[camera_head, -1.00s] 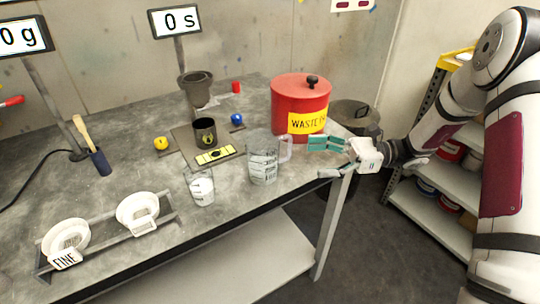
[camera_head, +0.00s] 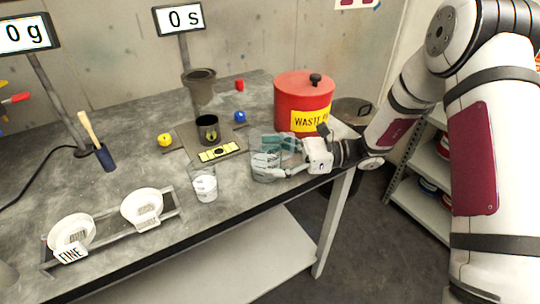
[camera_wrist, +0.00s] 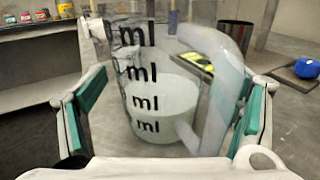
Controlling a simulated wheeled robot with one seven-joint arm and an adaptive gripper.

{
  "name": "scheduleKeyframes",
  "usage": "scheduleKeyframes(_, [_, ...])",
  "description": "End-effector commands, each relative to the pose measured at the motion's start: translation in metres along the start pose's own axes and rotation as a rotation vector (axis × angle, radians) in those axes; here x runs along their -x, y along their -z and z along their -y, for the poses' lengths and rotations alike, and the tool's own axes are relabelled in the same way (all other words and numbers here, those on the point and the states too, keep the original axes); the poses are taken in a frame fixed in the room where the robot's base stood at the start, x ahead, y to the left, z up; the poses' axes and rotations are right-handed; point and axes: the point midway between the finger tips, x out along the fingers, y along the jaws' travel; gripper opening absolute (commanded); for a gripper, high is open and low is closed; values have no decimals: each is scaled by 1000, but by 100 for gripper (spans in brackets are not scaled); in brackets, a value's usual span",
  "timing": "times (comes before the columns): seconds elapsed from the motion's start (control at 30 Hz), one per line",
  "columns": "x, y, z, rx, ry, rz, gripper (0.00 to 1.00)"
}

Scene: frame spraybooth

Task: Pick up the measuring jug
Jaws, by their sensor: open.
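The measuring jug (camera_head: 262,163) is clear, with dark "ml" markings, and stands upright near the front edge of the bench. In the wrist view the jug (camera_wrist: 160,95) fills the middle, with pale liquid low inside and its handle (camera_wrist: 228,85) towards me at the right. My gripper (camera_head: 275,158) is at the jug's right side. In the wrist view its teal-padded fingers (camera_wrist: 168,108) are open, one on each side of the jug. Gaps show between both pads and the jug wall, though exact contact at the handle side cannot be told.
A red waste bin (camera_head: 303,98) stands close behind my gripper. A small glass of white liquid (camera_head: 204,187) stands left of the jug. A black cup (camera_head: 208,130) and a yellow level (camera_head: 219,151) are behind it. Two white dishes (camera_head: 141,205) sit at the front left.

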Motion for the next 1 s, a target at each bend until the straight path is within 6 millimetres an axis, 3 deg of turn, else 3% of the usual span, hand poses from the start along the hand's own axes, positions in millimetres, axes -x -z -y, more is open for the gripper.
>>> scheduleKeyframes(0.2, [-1, 0, 0, 0, 1, 0, 83])
scheduleKeyframes(0.47, [0, 0, 0, 0, 1, 0, 25])
scheduleKeyframes(0.77, [0, -1, 0, 0, 1, 0, 24])
scheduleKeyframes(1.0, [0, -17, 0, 2, 0, 0, 24])
